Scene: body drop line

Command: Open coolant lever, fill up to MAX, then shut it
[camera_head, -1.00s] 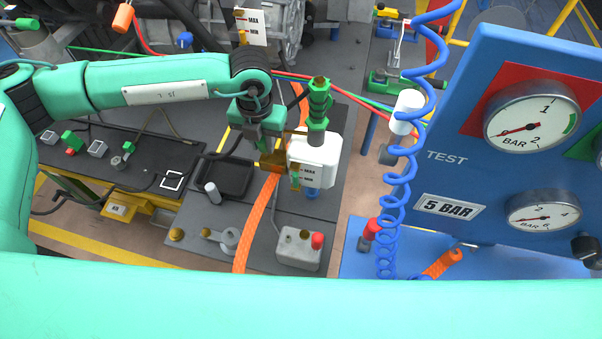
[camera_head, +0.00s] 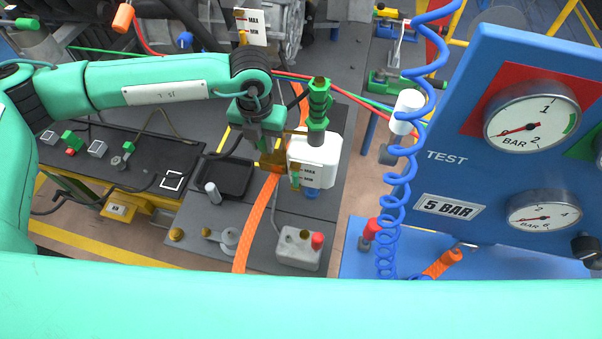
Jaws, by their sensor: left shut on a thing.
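The white coolant tank (camera_head: 326,150) stands on the dark bench in the middle, with MAX and MIN marks on its front. A green filler fitting (camera_head: 318,100) rises upright from its top. A narrow green strip (camera_head: 295,183) shows beside the marks; the exact level is too small to read. My left gripper (camera_head: 277,160) is at the tank's left side, its gold-coloured fingers shut on a small part that I take to be the coolant lever, mostly hidden by the jaws. My right gripper is out of view.
An orange hose (camera_head: 258,222) runs just below my left gripper. A grey box with a red button (camera_head: 299,248) sits in front of the tank. A coiled blue hose (camera_head: 397,190) and the blue test panel (camera_head: 445,125) with gauges stand to the right. A black tray (camera_head: 226,177) lies left.

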